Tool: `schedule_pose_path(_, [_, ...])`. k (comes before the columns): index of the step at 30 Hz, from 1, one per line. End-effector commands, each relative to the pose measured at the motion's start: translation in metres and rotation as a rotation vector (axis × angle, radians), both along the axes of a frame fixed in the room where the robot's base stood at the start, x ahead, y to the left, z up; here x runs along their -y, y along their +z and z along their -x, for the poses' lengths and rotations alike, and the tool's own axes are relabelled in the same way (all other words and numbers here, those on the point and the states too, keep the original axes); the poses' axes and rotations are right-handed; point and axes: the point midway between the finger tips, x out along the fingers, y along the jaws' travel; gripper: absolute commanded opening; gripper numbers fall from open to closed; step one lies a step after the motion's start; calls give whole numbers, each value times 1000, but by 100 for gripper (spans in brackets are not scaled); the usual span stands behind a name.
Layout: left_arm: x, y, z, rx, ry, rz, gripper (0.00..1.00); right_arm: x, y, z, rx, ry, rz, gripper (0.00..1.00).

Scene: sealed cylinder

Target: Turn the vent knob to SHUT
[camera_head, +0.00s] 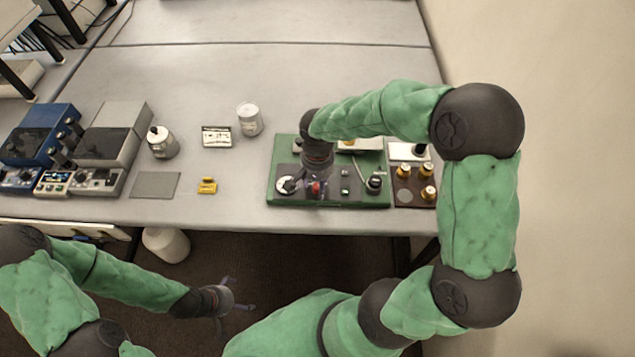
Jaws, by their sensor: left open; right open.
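A green panel (352,202) lies near the table's front edge, with several controls on it. A round white dial with a dark knob (287,185) is at its left, and a black knob (375,183) is at its right. The labels are too small to read, so I cannot tell which is the vent knob or where it points. My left gripper (228,301) is open and empty, in front of the table.
A brown block with brass fittings (415,185) stands right of the panel. A yellow piece (207,186), a grey plate (155,185), a label card (217,136), a white can (249,119) and a jar (162,142) stand left. Instrument boxes (112,130) are further left.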

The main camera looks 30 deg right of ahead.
Motion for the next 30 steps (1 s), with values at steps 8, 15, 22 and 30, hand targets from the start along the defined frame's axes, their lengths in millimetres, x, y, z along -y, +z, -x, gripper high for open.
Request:
schedule_pose_path(8, [0, 0, 0, 0, 0, 0, 100, 0, 0, 0, 0, 0, 0, 0])
schedule_pose_path(15, [0, 1, 0, 0, 0, 0, 100, 0, 0, 0, -1, 12, -1, 0])
schedule_pose_path(22, [0, 3, 0, 0, 0, 0, 100, 0, 0, 0, -2, 100, -1, 0])
schedule_pose_path(30, [0, 10, 0, 0, 0, 0, 100, 0, 1, 1, -3, 317, -1, 0])
